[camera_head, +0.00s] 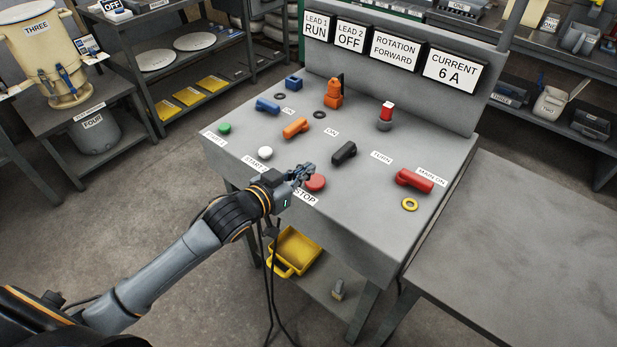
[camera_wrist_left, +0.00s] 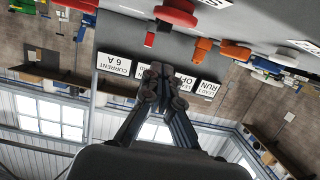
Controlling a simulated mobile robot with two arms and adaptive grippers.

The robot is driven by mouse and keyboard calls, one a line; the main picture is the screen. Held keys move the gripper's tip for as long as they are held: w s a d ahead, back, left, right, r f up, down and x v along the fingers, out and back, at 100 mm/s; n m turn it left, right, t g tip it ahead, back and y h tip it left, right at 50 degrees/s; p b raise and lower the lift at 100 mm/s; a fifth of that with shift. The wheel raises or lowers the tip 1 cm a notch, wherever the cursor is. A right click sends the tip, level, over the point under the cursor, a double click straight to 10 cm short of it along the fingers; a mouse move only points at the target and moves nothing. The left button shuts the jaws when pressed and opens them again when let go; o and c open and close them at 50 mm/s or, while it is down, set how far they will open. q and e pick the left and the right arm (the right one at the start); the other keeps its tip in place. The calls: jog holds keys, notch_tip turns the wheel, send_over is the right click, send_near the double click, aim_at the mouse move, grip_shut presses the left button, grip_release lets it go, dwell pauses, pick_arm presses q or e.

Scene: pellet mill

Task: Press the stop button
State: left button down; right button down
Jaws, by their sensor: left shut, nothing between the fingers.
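The red stop button (camera_head: 316,183) is a round mushroom head on the grey sloped panel (camera_head: 262,198), beside a white STOP label (camera_head: 305,197) at the front edge. My left gripper (camera_head: 304,172) is shut and empty, with its fingertips just left of and beyond the button in the head view. I cannot tell whether it touches the button. In the left wrist view, which is upside down, the shut fingertips (camera_wrist_left: 162,78) show at the centre. A red round button (camera_wrist_left: 178,13), likely the stop button, shows at the top edge, apart from them. My right gripper is not in view.
A white button (camera_head: 265,152), green button (camera_head: 224,128), black knob (camera_head: 344,152) and red handle (camera_head: 414,180) share the panel. Displays read LEAD 1 RUN (camera_head: 316,27), LEAD 2 OFF, ROTATION FORWARD and CURRENT 6 A (camera_head: 453,71). A bare grey table (camera_head: 520,255) stands right.

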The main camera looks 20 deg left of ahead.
aim_at(315, 182)
pick_arm(q)
jog(key=shift+x, duration=1)
jog(key=f, duration=0.2)
jog(key=shift+s+a+f, duration=0.1)
jog(key=shift+s+f, duration=0.1)
jog(key=shift+f, duration=0.2)
jog(key=shift+s+f, duration=0.1)
jog(key=shift+f, duration=0.5)
